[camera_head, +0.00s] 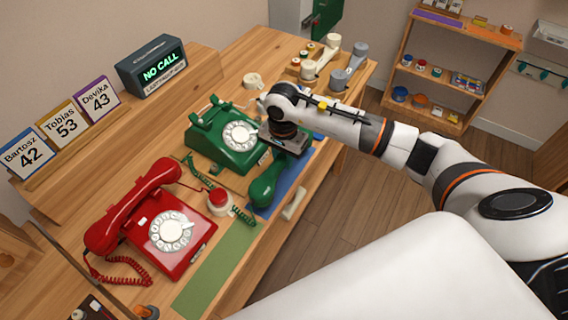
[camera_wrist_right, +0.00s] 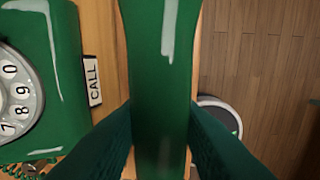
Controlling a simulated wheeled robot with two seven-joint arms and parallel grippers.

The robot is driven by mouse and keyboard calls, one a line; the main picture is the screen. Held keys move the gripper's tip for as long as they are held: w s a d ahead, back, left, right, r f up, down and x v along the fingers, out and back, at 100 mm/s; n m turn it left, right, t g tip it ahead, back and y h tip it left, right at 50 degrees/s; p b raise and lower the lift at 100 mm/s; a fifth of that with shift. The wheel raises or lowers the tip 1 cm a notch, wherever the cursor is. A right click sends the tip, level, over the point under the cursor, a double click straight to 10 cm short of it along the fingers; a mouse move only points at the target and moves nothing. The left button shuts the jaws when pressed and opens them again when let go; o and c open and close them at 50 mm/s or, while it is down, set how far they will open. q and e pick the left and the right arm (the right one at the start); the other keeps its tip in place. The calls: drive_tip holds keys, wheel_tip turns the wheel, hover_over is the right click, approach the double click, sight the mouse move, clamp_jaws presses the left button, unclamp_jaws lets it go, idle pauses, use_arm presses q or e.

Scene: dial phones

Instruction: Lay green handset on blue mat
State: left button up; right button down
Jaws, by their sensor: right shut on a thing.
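The green handset (camera_head: 265,188) is held in my right gripper (camera_head: 284,148), over or beside the blue mat (camera_head: 295,178) at the table's front edge. One rounded end of the handset shows below the gripper; the other is hidden by my gripper and arm. I cannot tell whether the handset touches the mat. In the right wrist view the handset (camera_wrist_right: 162,70) runs down the middle, close to the camera. The green phone (camera_head: 228,140) has an empty cradle and stands just left of the gripper. My left gripper is not in view.
A red phone (camera_head: 165,220) with its handset on stands nearer left. A red-topped button (camera_head: 219,198), a green coiled cord and a pale bar-shaped object (camera_head: 294,204) lie close by. A green mat (camera_head: 215,272) lies along the front edge. Spools and grey and cream pieces stand behind.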

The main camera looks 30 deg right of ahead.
wheel_tip(320, 180, down, 3)
drive_tip(key=shift+a+f+p, duration=0.1)
drive_tip(key=shift+p, duration=0.2)
drive_tip(key=shift+f, duration=0.25)
drive_tip(key=shift+f+b, duration=0.2)
drive_tip(key=shift+b, duration=0.1)
drive_tip(key=c, duration=1.1)
unclamp_jaws()
drive_tip(key=shift+r, duration=0.1)
